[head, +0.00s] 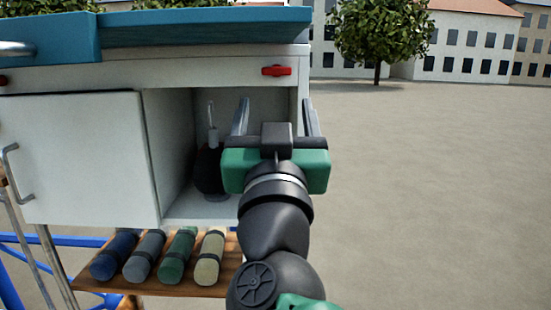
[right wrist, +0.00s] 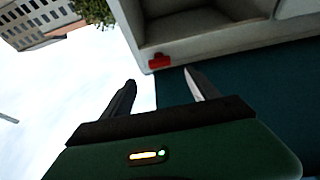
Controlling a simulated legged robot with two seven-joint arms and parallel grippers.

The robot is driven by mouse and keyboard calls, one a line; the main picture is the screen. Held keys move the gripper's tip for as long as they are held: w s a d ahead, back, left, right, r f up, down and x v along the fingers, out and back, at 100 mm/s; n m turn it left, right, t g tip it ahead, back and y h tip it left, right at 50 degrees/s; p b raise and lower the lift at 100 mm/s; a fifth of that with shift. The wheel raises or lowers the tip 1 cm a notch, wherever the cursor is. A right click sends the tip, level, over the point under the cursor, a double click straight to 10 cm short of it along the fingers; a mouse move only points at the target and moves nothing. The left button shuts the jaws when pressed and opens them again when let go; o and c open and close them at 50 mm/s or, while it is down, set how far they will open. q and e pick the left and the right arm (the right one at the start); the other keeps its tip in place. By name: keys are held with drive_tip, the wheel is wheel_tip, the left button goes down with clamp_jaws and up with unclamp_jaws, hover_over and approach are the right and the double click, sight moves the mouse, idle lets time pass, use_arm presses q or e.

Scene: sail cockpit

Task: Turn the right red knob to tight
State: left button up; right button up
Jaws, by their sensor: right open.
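The right red knob (head: 276,71) is on the white front panel of the cabinet, under the blue top, near its right end. It lies crosswise, its long side level in the head view. My right gripper (head: 275,112) is open and empty, with its two fingers pointing toward the cabinet below the knob. In the right wrist view the knob (right wrist: 159,61) shows just beyond the gap between the open fingertips (right wrist: 160,78), not touched by them. My left gripper is not in view.
A second red knob (head: 3,80) sits at the left edge. A white door (head: 75,160) with a handle covers the left compartment; the right one is open, with a dark round bottle (head: 208,172) inside. Several rolls lie on a wooden shelf (head: 170,287) below. Open ground lies right.

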drive_tip(key=b+v, duration=0.3)
drive_tip(key=v, duration=0.3)
drive_tip(key=shift+s+f, duration=0.15)
